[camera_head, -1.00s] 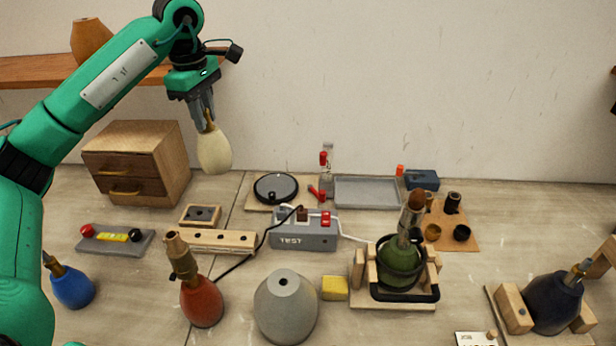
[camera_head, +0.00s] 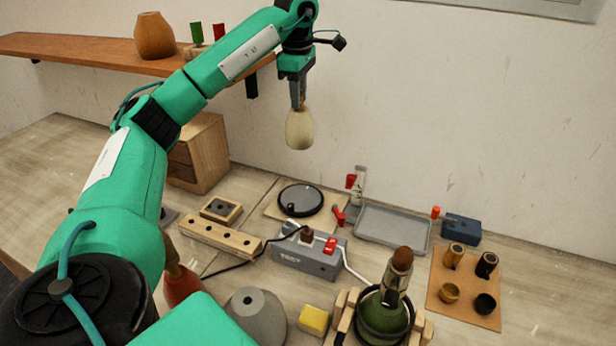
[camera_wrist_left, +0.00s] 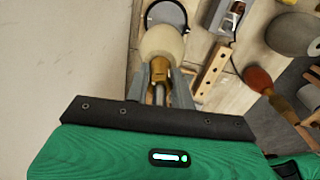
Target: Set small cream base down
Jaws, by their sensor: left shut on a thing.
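The small cream base (camera_head: 299,129) hangs in the air above the back of the bench, its wide rounded end down. My left gripper (camera_head: 298,98) is shut on its narrow brass neck from above. In the left wrist view the cream base (camera_wrist_left: 162,42) shows beyond the fingers of my left gripper (camera_wrist_left: 160,85), with the brass neck between them. In the head view the round black-rimmed disc (camera_head: 300,200) lies below it on the bench, apart from it. My right gripper is not in view.
A grey TEST box (camera_head: 308,257), a wooden strip with holes (camera_head: 219,237) and a grey tray (camera_head: 393,232) lie near the disc. A grey cone (camera_head: 256,318) and a green lamp base (camera_head: 383,317) stand in front. A wooden shelf (camera_head: 85,48) is at the upper left.

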